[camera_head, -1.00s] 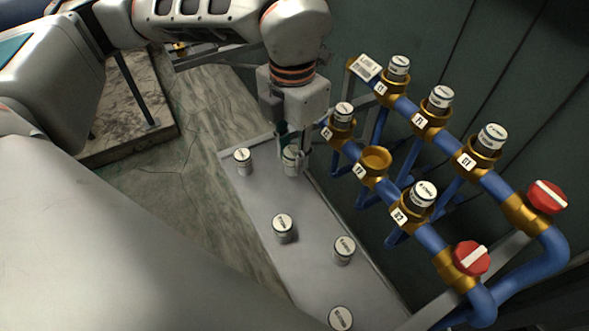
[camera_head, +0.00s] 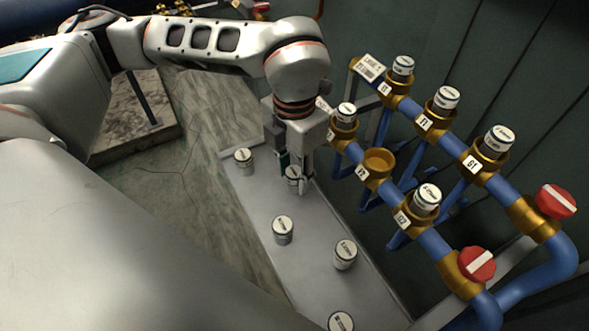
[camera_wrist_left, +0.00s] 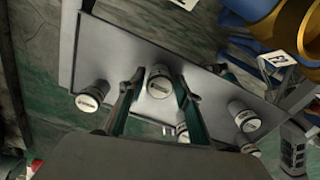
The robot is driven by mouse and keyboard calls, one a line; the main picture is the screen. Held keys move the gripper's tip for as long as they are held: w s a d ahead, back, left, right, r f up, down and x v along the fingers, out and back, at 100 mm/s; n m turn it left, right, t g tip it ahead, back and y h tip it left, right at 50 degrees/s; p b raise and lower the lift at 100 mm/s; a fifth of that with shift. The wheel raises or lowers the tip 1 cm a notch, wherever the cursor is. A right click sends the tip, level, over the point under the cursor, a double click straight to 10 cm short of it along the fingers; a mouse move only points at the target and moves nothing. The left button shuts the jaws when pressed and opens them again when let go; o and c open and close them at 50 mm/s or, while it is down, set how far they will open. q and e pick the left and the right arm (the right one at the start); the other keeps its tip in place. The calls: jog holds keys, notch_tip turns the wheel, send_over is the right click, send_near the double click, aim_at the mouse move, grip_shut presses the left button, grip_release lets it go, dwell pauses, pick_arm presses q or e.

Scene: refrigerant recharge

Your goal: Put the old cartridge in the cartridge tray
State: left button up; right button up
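The pale metal cartridge tray (camera_head: 310,235) lies below the pipes and bears several white-topped cartridges. My left gripper (camera_head: 296,178) points down at its back part. One cartridge (camera_head: 293,174) stands upright between the fingers, partly hidden by them. In the left wrist view that cartridge (camera_wrist_left: 159,83) sits between the two green-padded fingers, with a narrow gap visible on each side, so the gripper looks open around it. Its label is too small to read, so I cannot tell for sure that it is the old one. My right gripper is not in view.
Neighbouring cartridges stand at the left (camera_head: 244,161) and in front (camera_head: 282,229). Blue pipes with brass sockets rise close at the right; one socket (camera_head: 378,162) is empty. Two red valve knobs (camera_head: 477,264) (camera_head: 555,202) sit at the right.

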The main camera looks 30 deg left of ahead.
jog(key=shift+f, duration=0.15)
pick_arm(q)
notch_tip(320, 180, up, 12)
jog(key=p, duration=0.1)
jog(key=shift+r+p, duration=0.2)
jog(key=shift+p, duration=0.2)
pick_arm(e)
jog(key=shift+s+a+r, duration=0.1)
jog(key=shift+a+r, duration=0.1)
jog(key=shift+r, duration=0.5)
pick_arm(q)
notch_tip(320, 180, up, 7)
jog(key=p, duration=0.5)
send_over(295, 171)
jog(key=shift+s, duration=0.1)
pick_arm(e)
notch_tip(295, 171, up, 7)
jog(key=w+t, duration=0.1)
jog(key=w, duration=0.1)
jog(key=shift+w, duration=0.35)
